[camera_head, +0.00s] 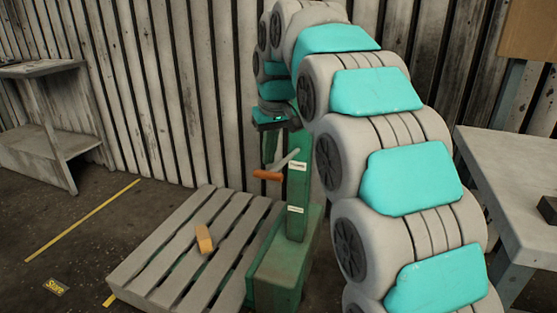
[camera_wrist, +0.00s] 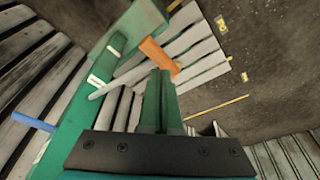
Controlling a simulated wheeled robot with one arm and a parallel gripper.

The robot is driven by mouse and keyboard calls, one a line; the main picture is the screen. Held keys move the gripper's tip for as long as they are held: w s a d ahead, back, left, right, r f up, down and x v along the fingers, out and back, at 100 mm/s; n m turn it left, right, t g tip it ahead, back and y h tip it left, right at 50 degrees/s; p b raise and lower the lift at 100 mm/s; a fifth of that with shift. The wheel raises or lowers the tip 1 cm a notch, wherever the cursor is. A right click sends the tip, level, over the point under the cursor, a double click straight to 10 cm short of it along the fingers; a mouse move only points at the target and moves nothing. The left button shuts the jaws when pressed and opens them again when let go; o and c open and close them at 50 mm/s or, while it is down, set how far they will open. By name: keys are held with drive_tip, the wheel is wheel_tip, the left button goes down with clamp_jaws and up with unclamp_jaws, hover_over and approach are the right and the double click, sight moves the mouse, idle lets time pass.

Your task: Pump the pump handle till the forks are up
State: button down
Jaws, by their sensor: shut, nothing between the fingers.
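The green pump post (camera_head: 298,190) stands upright on a green base (camera_head: 280,270) beside the pallet. The pump handle is a grey lever with an orange grip (camera_head: 268,175), sticking out to the left of the post. In the wrist view the orange grip (camera_wrist: 160,56) lies beyond my fingertips and the grey lever (camera_wrist: 118,80) runs down to the left. My gripper (camera_head: 270,160) points down close above the handle; in the wrist view its fingers (camera_wrist: 160,75) are together and empty. Whether they touch the grip I cannot tell. The forks are mostly hidden under the pallet.
A slatted grey pallet (camera_head: 160,263) carries an orange-yellow block (camera_head: 204,238). A blue lever (camera_wrist: 33,122) shows on the left in the wrist view. A grey table (camera_head: 500,170) stands at right, a grey shelf unit (camera_head: 45,70) at left. Floor at left is clear.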

wheel_tip(320, 180, down, 13)
drive_tip(key=b, duration=0.5)
wheel_tip(320, 180, up, 13)
drive_tip(key=p, duration=0.5)
drive_tip(key=shift+w+f, duration=0.1)
drive_tip(key=shift+f, duration=0.1)
drive_tip(key=shift+r, duration=0.3)
drive_tip(key=shift+r, duration=0.1)
wheel_tip(320, 180, up, 5)
drive_tip(key=s+d+f+m+g, duration=0.1)
drive_tip(key=s+d+f+m, duration=0.1)
drive_tip(key=s+d+f, duration=0.55)
drive_tip(key=s+d+f+m+g, duration=0.15)
drive_tip(key=s+d, duration=0.25)
drive_tip(key=s, duration=0.6)
drive_tip(key=s+d+f+g, duration=0.1)
drive_tip(key=s+d+f, duration=0.1)
drive_tip(key=s+f, duration=0.5)
drive_tip(key=s+d+f+m+g+h, duration=0.1)
drive_tip(key=s+d+f, duration=0.2)
drive_tip(key=s+f, duration=0.5)
drive_tip(key=s, duration=0.8)
drive_tip(key=shift+d+f, duration=0.25)
drive_tip(key=shift+d, duration=0.05)
